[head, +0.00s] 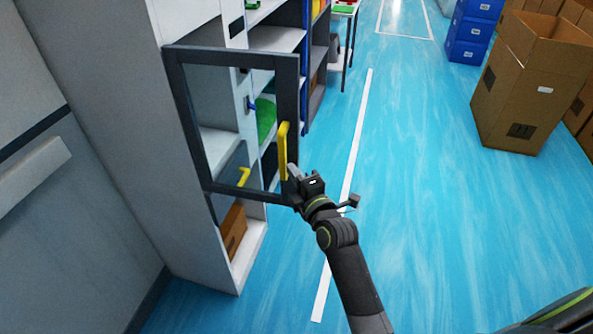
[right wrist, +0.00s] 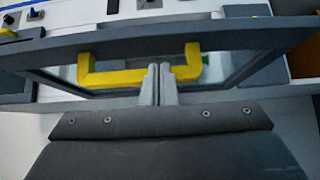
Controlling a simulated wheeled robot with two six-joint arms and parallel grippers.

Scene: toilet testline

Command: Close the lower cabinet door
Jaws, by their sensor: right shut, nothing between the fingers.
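The lower cabinet door (head: 180,110) is a dark grey frame around a clear pane. In the head view it stands swung open from the white cabinet (head: 215,264). A yellow handle (head: 283,150) is fixed near its free edge; it also shows in the right wrist view (right wrist: 118,78). My right gripper (head: 290,172) is at the lower end of the handle. In the right wrist view my right gripper's fingers (right wrist: 159,72) are together, with nothing between them, in front of the handle's bar. I cannot tell whether they touch it. My left gripper is not in view.
Inside the cabinet are a green item (head: 265,118) and a brown box (head: 233,228). A second yellow handle (head: 244,177) shows through the pane. Cardboard boxes (head: 525,85) and blue bins (head: 468,40) stand at the right. The blue floor (head: 430,220) between is clear.

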